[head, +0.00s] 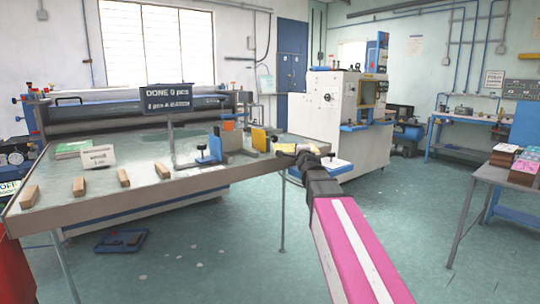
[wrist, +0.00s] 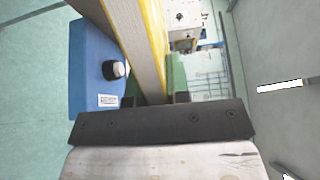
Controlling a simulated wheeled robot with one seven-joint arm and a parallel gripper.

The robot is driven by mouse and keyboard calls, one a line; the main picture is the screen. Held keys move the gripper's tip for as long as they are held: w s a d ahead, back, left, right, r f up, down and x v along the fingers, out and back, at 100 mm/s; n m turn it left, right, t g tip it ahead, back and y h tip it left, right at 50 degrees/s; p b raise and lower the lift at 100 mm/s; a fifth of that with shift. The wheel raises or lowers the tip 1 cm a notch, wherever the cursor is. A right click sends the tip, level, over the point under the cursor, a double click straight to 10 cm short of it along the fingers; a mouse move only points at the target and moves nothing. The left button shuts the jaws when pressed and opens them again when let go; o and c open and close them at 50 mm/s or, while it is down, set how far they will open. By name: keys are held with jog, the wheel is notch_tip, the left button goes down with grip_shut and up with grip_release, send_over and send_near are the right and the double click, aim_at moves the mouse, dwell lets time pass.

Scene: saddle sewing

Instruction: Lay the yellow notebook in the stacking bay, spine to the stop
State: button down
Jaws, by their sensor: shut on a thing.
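The yellow notebook (wrist: 151,45) is between the jaws of my gripper (wrist: 156,98) in the wrist view. Its pale page edges face the camera, with yellow along its edge, and it reaches away from the jaws. My gripper is shut on it; its far end is out of frame. In the head view my gripper (head: 300,152) is above the right end of the table, with a yellow patch at its tip. The stacking bay appears to be the blue and grey fixture (head: 228,143) left of my gripper. I cannot make out its stop.
A yellow block (head: 260,139) stands between fixture and gripper. The metal-topped table (head: 150,160) carries several wooden blocks (head: 80,186), a small white sign (head: 98,157) and a dark sign (head: 168,98).

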jog(key=shift+a+f+n+y, duration=0.3)
jog(key=shift+a+y, duration=0.2)
jog(key=a+n+y, duration=0.1)
jog(key=a, duration=0.1)
jog(key=s+a+n+g+y, duration=0.1)
jog(key=a+y, duration=0.1)
jog(key=s+a+n+y, duration=0.1)
jog(key=a, duration=0.1)
jog(key=shift+s+a+f+y, duration=0.1)
jog(key=shift+a+f+y, duration=0.1)
jog(key=shift+f+y, duration=0.15)
jog(key=s+a+r+n+g+y, duration=0.2)
jog(key=s+a+n+y, duration=0.1)
jog(key=a, duration=0.3)
jog(key=shift+s+a+g+y, duration=0.15)
jog(key=shift+a+g+y, duration=0.1)
jog(key=shift+g+y, duration=0.25)
send_over(251, 161)
jog(key=shift+s+f, duration=0.15)
jog(key=shift+f, duration=1.05)
jog(key=shift+f, duration=0.3)
